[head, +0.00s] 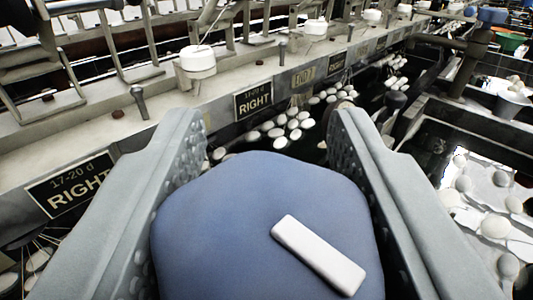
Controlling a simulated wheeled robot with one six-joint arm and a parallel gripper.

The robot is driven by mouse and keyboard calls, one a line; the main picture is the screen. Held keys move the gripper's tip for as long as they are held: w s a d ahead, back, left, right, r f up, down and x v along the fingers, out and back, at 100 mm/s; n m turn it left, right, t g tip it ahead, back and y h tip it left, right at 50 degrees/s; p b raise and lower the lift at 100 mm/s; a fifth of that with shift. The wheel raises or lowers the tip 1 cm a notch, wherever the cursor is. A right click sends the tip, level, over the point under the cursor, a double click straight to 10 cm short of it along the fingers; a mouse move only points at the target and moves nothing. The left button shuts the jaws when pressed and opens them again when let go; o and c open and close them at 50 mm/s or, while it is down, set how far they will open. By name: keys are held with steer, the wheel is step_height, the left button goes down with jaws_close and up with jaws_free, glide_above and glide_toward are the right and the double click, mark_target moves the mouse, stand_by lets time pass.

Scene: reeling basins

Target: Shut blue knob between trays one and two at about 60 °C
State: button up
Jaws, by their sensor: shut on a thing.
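The blue knob (225,225) fills the lower middle of the head view, close to the camera. It has a rounded many-sided top with a raised white bar (318,255) lying slanted on its right part, running from upper left to lower right. My gripper (268,190) is shut on the blue knob, with one grey textured finger against its left side and the other against its right side. The knob's lower edge is cut off by the frame, and its stem is hidden beneath it. No temperature reading shows.
A basin with dark water and several white cocoons (290,128) lies beyond the knob. A pale ledge (130,120) with white round fittings (197,62) and "RIGHT" signs (254,100) runs along the left. Another basin with cocoons (495,226) is at right. A dark pipe (470,62) stands at upper right.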

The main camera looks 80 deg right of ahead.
steer(key=o, duration=1)
steer(key=shift+c, duration=0.2)
steer(key=v, duration=1.7)
steer(key=shift+a, duration=0.2)
